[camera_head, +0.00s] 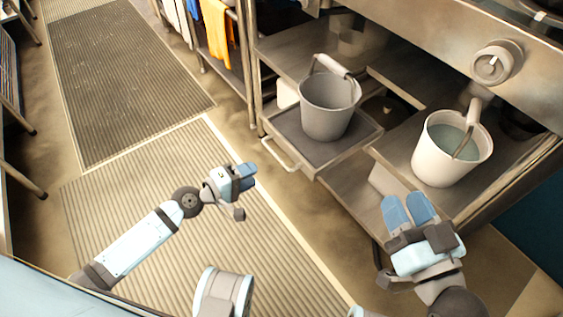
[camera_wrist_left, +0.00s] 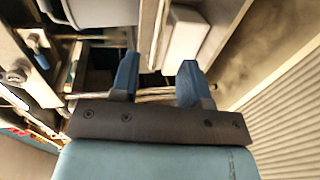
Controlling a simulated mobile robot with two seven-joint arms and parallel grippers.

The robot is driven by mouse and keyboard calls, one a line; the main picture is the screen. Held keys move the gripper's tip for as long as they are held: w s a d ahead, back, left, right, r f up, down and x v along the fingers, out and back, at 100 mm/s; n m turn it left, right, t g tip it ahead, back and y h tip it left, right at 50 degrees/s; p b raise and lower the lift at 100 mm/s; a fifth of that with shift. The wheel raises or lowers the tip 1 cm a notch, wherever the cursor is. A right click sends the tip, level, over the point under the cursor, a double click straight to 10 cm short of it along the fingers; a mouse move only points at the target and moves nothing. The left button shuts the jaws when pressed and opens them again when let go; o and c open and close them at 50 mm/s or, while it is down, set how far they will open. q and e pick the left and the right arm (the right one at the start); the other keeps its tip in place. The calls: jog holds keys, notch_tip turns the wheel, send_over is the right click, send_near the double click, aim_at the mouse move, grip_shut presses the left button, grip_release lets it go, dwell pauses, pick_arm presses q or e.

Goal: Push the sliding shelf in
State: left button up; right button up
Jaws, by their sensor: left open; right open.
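The sliding shelf (camera_head: 293,146) is pulled out from the metal unit, with a bar handle (camera_head: 282,158) along its front edge. A grey bucket (camera_head: 328,112) stands upright on it, its handle raised. My left gripper (camera_head: 246,178) is open and empty, in front of and left of the shelf, apart from the handle. In the left wrist view the fingers (camera_wrist_left: 159,72) are spread, with metal edges and dark gaps beyond; I cannot tell which parts belong to the shelf. My right gripper (camera_head: 409,208) is open and empty, just below the white bucket in the head view.
A white bucket (camera_head: 445,150) holding pale bluish liquid stands on the lower metal surface at the right. A knob (camera_head: 491,65) sits on the panel above. Orange cloth (camera_head: 217,32) hangs at a rack. Ribbed mats (camera_head: 120,85) cover the floor at left, which is clear.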

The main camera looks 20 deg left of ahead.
aim_at(281, 160)
pick_arm(q)
jog(key=b+x, duration=0.1)
jog(key=x, duration=0.9)
jog(key=shift+w+d, duration=0.2)
jog(key=shift+w, duration=0.05)
pick_arm(e)
jog(key=shift+f+g, duration=0.5)
jog(key=shift+f, duration=0.45)
pick_arm(q)
grip_shut()
